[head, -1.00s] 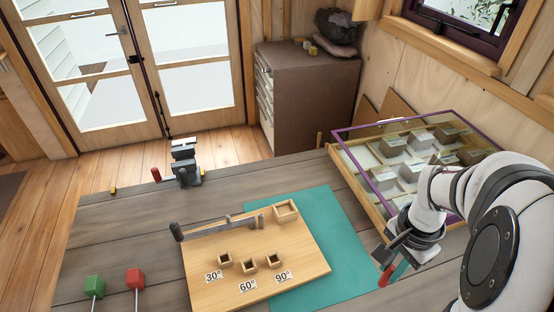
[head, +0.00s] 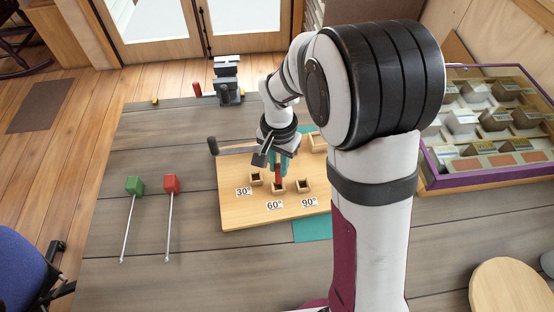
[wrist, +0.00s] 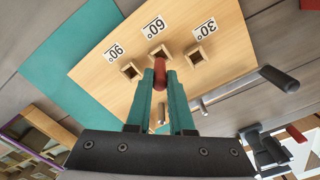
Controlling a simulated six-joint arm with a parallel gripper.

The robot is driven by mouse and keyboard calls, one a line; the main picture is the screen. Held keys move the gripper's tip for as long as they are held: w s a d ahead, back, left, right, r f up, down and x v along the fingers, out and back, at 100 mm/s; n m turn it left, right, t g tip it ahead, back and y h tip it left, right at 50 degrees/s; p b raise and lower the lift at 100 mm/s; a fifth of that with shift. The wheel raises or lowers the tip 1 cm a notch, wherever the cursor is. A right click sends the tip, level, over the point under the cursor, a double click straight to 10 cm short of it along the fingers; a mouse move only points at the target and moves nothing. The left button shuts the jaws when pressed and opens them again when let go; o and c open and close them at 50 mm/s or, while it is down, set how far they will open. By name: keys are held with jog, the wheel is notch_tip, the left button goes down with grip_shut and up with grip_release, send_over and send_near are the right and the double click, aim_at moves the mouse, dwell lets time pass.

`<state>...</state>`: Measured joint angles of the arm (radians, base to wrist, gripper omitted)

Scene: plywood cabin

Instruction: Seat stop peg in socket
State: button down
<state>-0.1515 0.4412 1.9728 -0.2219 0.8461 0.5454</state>
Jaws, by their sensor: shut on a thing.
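My gripper (head: 279,160), with teal fingers, is shut on a red stop peg (head: 278,173) above the pale wooden board (head: 245,211). The peg points down at the middle socket, labelled 60° (head: 278,188); whether its tip is inside cannot be told. The 30° socket (head: 256,178) and 90° socket (head: 304,185) stand on either side and look empty. In the wrist view the peg (wrist: 161,70) shows between the fingertips, beside the 60° socket (wrist: 160,53). My arm hides part of the board.
A metal arm with a dark handle (wrist: 279,79) lies across the board behind the sockets. A teal mat (head: 312,230) lies under it. A vise (head: 228,82) stands behind; a purple-framed display case (head: 480,178) sits right.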

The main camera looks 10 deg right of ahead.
aim_at(278, 175)
jog(key=shift+f, duration=1.95)
jog(key=c, duration=0.8)
grip_release()
jog(key=shift+f, duration=0.15)
notch_tip(278, 175, up, 11)
jog(key=shift+r, duration=0.15)
jog(key=s+d+r+y, duration=0.1)
jog(key=s+r, duration=0.1)
jog(key=s, duration=0.9)
jog(key=s+d+r+n, duration=0.1)
jog(key=s+r, duration=0.1)
jog(key=s, duration=1)
jog(key=shift+r+y, duration=0.15)
jog(key=shift+y, duration=0.25)
